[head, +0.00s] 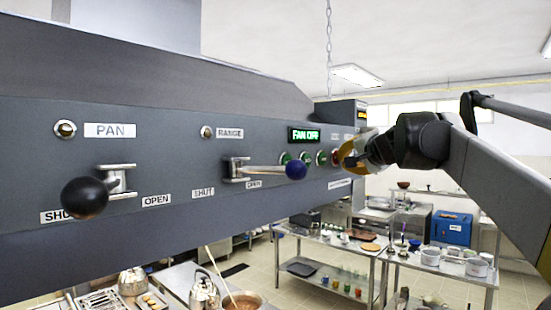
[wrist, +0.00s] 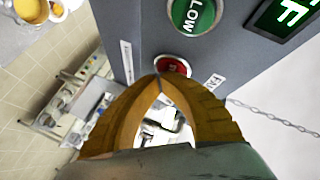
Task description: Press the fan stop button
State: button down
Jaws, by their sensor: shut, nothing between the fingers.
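The red fan stop button (wrist: 172,67) sits on the grey hood panel in the wrist view, below the green LOW button (wrist: 193,14). My gripper (wrist: 159,82) is shut and empty, with its orange fingertips meeting at the lower edge of the red button and hiding part of it. I cannot tell whether they touch it. In the head view my gripper (head: 348,155) is at the right end of the row of buttons, in front of the red button (head: 335,157). The lit display (head: 304,135) reads FAN OFF.
The hood panel (head: 180,165) carries a lever with a black knob (head: 84,198) and one with a blue knob (head: 296,170). A chain (head: 329,45) hangs behind. Below are a pot (head: 243,301), kettles and steel tables (head: 381,258).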

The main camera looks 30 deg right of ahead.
dwell(0.3)
jog(key=shift+s+d, duration=0.3)
jog(key=shift+s, duration=0.45)
jog(key=shift+s+d, duration=0.3)
jog(key=shift+s, duration=0.45)
jog(key=shift+s+d, duration=0.35)
jog(key=shift+s, duration=0.45)
jog(key=shift+s+d, duration=0.3)
jog(key=shift+s, duration=0.45)
